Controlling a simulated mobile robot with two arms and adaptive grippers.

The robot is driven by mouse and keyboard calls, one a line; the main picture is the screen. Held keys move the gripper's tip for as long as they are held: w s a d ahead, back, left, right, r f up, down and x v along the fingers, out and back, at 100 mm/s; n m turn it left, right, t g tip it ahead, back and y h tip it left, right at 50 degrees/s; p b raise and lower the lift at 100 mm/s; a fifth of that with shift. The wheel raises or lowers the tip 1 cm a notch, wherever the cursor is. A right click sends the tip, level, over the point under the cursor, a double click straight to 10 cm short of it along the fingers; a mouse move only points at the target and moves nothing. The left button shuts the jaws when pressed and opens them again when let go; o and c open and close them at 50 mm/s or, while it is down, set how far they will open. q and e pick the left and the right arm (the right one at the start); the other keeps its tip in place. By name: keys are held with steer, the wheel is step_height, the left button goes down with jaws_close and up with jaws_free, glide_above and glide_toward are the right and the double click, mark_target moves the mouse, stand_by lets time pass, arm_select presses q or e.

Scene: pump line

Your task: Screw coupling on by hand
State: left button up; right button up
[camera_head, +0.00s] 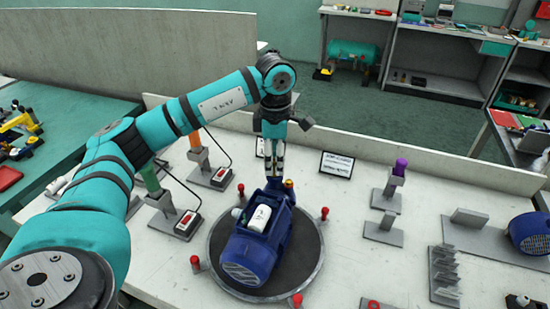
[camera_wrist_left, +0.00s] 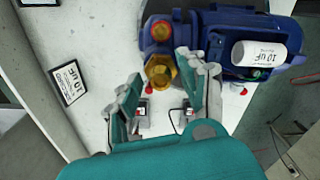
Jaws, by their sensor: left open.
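A blue pump motor (camera_head: 247,256) lies on a dark round turntable (camera_head: 312,262), with a white cylinder marked 10 uF (camera_wrist_left: 262,54) on its side. A brass hex coupling (camera_wrist_left: 160,72) is at the motor's end; it shows as a small gold piece in the head view (camera_head: 289,184). I cannot tell whether it is fully seated. My left gripper (camera_head: 272,165) points down at that end; in the wrist view its fingers are apart, one on each side of the coupling. I see no clear contact. My right gripper is not in view.
Red posts (camera_head: 325,212) ring the turntable. Stands with an orange (camera_head: 195,139), a green (camera_head: 150,179) and a purple cylinder (camera_head: 400,167) surround it. A small sign (camera_head: 337,164) stands behind. A second blue motor (camera_head: 531,233) is at right. The tabletop front right of the turntable is partly clear.

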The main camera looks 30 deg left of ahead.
arm_select(q)
steer(key=n, duration=0.3)
steer(key=n+p, duration=0.1)
steer(key=n, duration=0.2)
stand_by(0.3)
stand_by(0.3)
jaws_close()
steer(key=shift+f+m, duration=0.1)
steer(key=shift+m, duration=0.5)
steer(key=shift+m+b, duration=0.35)
steer(key=shift+m, duration=0.55)
